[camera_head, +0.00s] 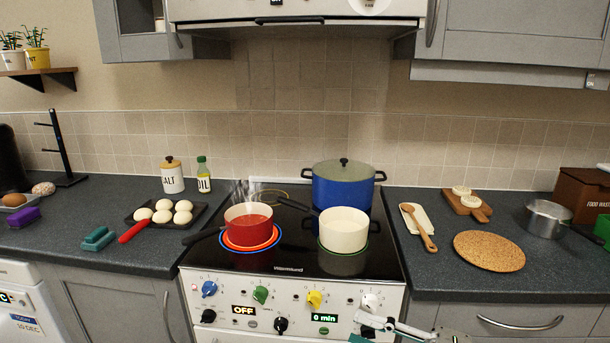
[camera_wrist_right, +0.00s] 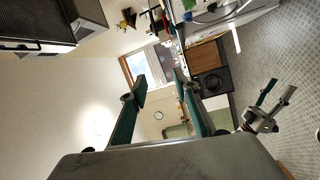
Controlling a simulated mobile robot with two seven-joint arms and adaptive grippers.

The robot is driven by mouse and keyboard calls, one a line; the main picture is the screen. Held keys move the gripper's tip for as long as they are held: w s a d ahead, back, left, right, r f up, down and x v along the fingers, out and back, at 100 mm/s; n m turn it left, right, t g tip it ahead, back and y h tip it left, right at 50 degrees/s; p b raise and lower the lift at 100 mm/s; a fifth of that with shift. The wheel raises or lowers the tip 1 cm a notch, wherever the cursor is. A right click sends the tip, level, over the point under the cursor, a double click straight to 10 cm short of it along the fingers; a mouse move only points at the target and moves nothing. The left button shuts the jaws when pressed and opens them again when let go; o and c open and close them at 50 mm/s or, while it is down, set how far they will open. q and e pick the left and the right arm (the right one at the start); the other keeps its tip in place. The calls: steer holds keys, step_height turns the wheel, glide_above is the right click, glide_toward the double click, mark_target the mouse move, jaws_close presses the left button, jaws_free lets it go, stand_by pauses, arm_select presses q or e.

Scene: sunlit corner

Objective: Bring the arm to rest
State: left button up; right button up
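My right gripper (camera_head: 362,328) shows at the bottom edge of the head view, in front of the stove's control panel, its arm coming in from the lower right. In the right wrist view its two green fingers (camera_wrist_right: 160,84) stand wide apart with nothing between them. Another gripper with green fingertips, my left one (camera_wrist_right: 276,92), shows at the right of the wrist view. Its fingers are apart and it appears empty. It is not in the head view.
The stove (camera_head: 290,262) carries a steaming red pan (camera_head: 248,222), a cream pan (camera_head: 343,232) and a blue pot (camera_head: 342,186). A round cork mat (camera_head: 489,250) and a metal pot (camera_head: 547,219) stand on the right counter.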

steer(key=d+f+m+t+h, duration=0.3)
steer(key=f+m+t+h, duration=0.15)
steer(key=f+m, duration=0.35)
steer(key=d+f+m+t+h, duration=0.3)
steer(key=f+m+t+h, duration=0.15)
steer(key=f+m, duration=0.35)
steer(key=s+d+f+m+g+h, duration=0.2)
steer(key=s+f+m+g+h, duration=0.3)
steer(key=s+f+m, duration=0.4)
steer(key=s+f+g, duration=0.1)
steer(key=s+f, duration=0.5)
steer(key=f, duration=0.2)
steer(key=shift+s+d+f+h, duration=0.25)
steer(key=shift+h, duration=0.15)
